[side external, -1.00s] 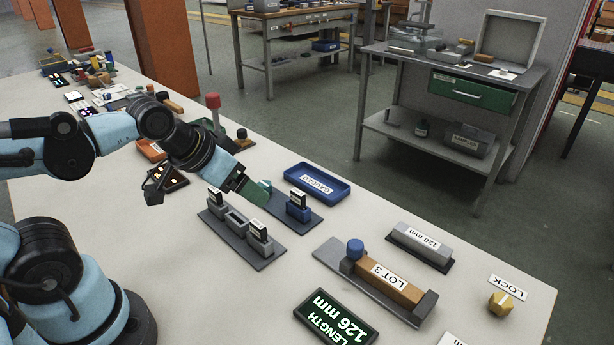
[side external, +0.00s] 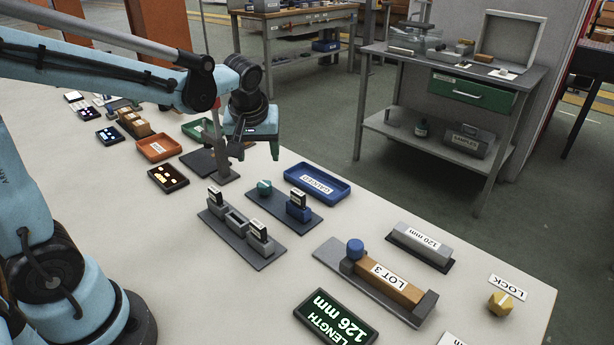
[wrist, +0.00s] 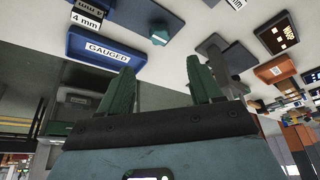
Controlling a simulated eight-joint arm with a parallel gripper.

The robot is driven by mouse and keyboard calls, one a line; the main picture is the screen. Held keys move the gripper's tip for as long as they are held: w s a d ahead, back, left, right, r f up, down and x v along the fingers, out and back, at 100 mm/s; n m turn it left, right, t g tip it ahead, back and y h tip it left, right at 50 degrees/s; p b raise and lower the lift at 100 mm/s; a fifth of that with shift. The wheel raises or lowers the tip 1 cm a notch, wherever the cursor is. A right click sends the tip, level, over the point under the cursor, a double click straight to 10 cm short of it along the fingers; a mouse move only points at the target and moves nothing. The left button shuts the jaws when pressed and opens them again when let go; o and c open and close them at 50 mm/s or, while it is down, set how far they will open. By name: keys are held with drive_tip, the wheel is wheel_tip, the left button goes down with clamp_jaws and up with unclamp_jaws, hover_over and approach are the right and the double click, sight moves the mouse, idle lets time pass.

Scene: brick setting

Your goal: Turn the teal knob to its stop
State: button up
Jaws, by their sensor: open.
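The teal knob (side external: 264,188) sits on a dark grey plate beside a blue block (side external: 298,208) that holds a labelled piece. It also shows in the wrist view (wrist: 160,38), beyond the fingertips. My gripper (side external: 257,154) is raised above the far side of the table, behind the knob and apart from it. Its two green fingers (wrist: 160,78) are spread in the wrist view, with nothing held between them. How far the knob is turned cannot be told.
A blue GAUGED tray (side external: 318,181) lies behind the knob's plate. A grey plate with blocks (side external: 240,232) stands in front. An upright post (side external: 222,165) stands near my gripper. The LOT 3 fixture (side external: 385,282) and the yellow LOCK knob (side external: 500,303) are at right.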

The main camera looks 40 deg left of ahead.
sight(264, 184)
drive_tip(key=x, duration=1.2)
drive_tip(key=c, duration=1)
drive_tip(key=shift+s, duration=0.1)
drive_tip(key=shift+c, duration=0.2)
